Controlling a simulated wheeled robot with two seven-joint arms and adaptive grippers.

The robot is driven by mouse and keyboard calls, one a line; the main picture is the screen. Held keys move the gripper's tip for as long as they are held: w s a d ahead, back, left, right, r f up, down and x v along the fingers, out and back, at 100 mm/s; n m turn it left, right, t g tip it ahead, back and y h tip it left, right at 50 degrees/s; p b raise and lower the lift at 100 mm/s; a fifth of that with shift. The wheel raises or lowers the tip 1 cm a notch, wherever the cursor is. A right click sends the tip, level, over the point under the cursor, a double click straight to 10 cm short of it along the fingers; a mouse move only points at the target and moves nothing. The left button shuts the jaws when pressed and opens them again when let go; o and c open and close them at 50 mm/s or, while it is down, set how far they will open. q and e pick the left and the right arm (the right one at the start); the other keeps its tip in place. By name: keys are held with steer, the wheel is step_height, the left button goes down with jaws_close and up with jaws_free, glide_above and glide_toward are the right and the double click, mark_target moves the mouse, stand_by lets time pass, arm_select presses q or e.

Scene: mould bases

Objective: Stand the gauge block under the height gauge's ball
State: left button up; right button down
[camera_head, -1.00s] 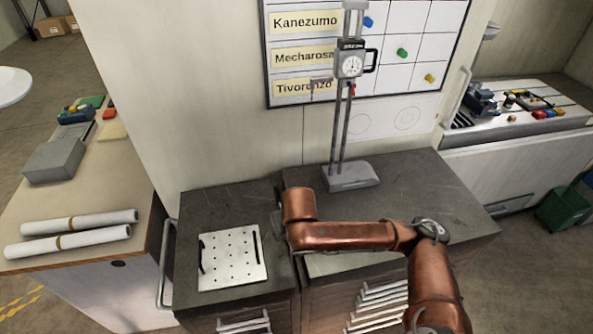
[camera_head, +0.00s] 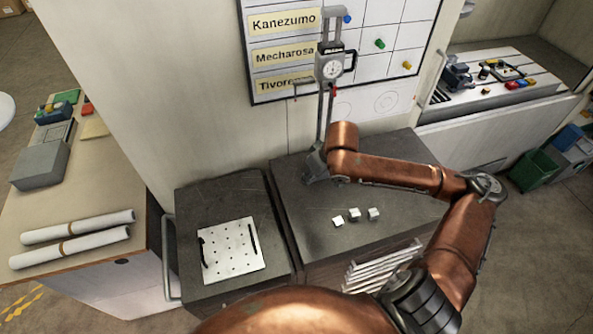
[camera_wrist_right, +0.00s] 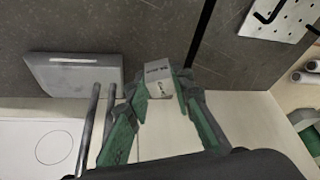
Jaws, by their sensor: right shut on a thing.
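In the head view my copper arm hides the gripper, the held block and part of the base. My left gripper is not in view.
Three small metal blocks (camera_head: 354,214) stand on the cabinet top (camera_head: 300,225), in front of the gauge. A whiteboard (camera_head: 385,40) hangs behind. Bare cabinet top surrounds the small blocks.

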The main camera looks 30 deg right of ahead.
steer(key=w+d+f, duration=0.1)
steer(key=w+f, duration=0.2)
steer(key=w, duration=0.4)
steer(key=p, duration=0.2)
glide_above(294, 175)
steer(key=s, duration=0.2)
steer(key=f, duration=0.5)
steer(key=shift+d+f, duration=0.2)
steer(key=shift+f, duration=0.05)
steer(key=shift+w+f, duration=0.35)
steer(key=shift+f, duration=0.05)
step_height(294, 175, down, 2)
steer(key=shift+f+p, duration=0.1)
steer(key=shift+p, duration=0.3)
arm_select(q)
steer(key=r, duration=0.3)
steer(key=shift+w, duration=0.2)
arm_select(e)
steer(key=shift+d+f, duration=0.1)
steer(key=shift+f, duration=0.35)
steer(key=shift+f, duration=0.1)
steer(key=c, duration=1.7)
jaws_free()
